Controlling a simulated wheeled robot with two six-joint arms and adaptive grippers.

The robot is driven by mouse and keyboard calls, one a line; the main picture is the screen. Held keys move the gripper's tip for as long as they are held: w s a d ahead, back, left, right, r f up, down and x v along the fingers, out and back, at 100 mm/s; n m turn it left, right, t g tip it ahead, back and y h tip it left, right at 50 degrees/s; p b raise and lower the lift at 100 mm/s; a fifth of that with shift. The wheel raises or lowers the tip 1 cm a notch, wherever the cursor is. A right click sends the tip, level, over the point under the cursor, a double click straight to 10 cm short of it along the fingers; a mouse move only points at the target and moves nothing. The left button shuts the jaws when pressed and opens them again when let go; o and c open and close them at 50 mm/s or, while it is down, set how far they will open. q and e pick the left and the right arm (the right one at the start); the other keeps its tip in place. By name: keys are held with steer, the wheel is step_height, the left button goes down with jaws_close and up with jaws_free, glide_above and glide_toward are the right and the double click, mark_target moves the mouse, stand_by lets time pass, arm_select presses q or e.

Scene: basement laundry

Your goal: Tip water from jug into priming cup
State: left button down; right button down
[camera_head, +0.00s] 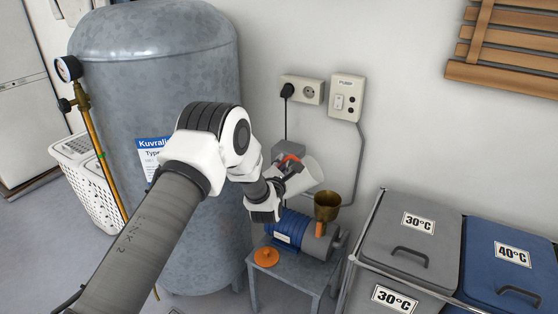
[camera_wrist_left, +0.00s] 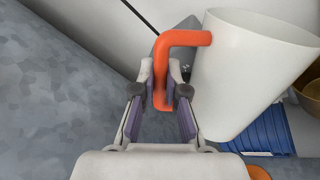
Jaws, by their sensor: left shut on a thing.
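My left gripper (camera_head: 280,190) is shut on the orange handle of a white jug (camera_head: 308,176). In the left wrist view the fingers (camera_wrist_left: 160,104) close around the handle, and the jug (camera_wrist_left: 243,75) hangs to their right. The jug is tilted and held in the air, up and left of the brass priming cup (camera_head: 327,207). The cup stands upright on the blue pump (camera_head: 288,226); its edge also shows in the left wrist view (camera_wrist_left: 311,94). The jug's inside is hidden, and I see no water stream. My right gripper is out of view.
The pump sits on a small grey stand (camera_head: 297,275) with an orange cap (camera_head: 266,257) on it. A large grey tank (camera_head: 160,75) stands close on the left. Lidded bins (camera_head: 412,240) fill the right. Sockets (camera_head: 303,90) are on the wall behind.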

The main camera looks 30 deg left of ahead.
mark_target(295, 159)
arm_select(q)
steer(key=shift+w+d+r+m+p, duration=0.2)
steer(key=shift+d+r+m+p, duration=0.15)
steer(key=shift+d+m+p, duration=0.25)
steer(key=shift+w+d+r+m+p, duration=0.15)
steer(key=shift+d+r+m+p, duration=0.15)
steer(key=shift+d+m+p, duration=0.4)
steer(key=shift+w+d+r+m+p, duration=0.2)
steer(key=shift+d+r+m+p, duration=0.25)
steer(key=shift+m, duration=0.25)
steer(key=shift+d+f, duration=0.1)
steer(key=shift+d, duration=0.05)
steer(key=w+d+r+m, duration=0.2)
steer(key=d+r+m, duration=0.1)
steer(key=d+m, duration=0.2)
steer(key=shift+w+d+m, duration=0.15)
steer(key=shift+d+m, duration=0.25)
steer(key=shift+d, duration=0.6)
